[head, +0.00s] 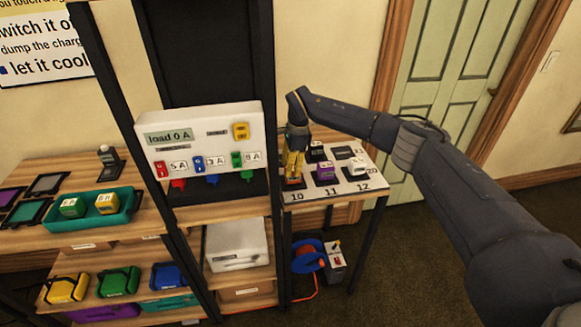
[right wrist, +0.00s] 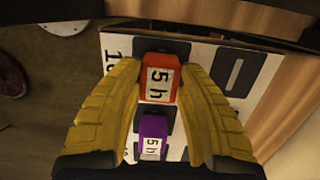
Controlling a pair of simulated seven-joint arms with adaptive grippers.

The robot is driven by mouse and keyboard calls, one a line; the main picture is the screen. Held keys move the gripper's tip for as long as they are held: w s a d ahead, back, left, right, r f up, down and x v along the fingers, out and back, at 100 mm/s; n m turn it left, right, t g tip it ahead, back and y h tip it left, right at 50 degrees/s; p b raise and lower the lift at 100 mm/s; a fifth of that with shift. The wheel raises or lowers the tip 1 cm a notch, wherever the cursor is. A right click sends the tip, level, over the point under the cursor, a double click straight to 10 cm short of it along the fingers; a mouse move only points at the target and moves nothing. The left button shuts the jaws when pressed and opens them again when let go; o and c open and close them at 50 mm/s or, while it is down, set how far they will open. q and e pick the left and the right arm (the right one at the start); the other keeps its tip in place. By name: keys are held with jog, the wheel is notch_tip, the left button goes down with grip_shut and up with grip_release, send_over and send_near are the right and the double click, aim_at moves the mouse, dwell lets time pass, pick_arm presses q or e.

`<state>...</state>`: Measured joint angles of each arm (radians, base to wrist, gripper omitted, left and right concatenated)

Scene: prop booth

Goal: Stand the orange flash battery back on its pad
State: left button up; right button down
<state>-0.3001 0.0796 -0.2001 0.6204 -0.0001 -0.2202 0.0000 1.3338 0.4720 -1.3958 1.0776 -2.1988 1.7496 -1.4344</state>
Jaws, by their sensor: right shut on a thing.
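My right gripper (head: 293,160) points down over the left part of the white numbered board (head: 347,187), by the number 10. In the right wrist view, its yellow fingers (right wrist: 162,75) are shut on the orange flash battery (right wrist: 159,78), which carries a "5 h" label. The battery looks about upright, over or on a dark pad (right wrist: 165,47). I cannot tell whether it touches the pad. In the head view the fingers hide most of the battery. My left gripper is out of view.
A purple block (head: 326,171) with the same label stands close beside; it also shows in the right wrist view (right wrist: 153,134). A shelf post stands just left of the board. The white load panel (head: 205,140) is left of that.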

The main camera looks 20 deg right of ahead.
jog(key=c, duration=0.9)
grip_release()
jog(key=r, duration=0.4)
jog(key=d+r, duration=0.1)
jog(key=r, duration=0.7)
jog(key=shift+d, duration=0.35)
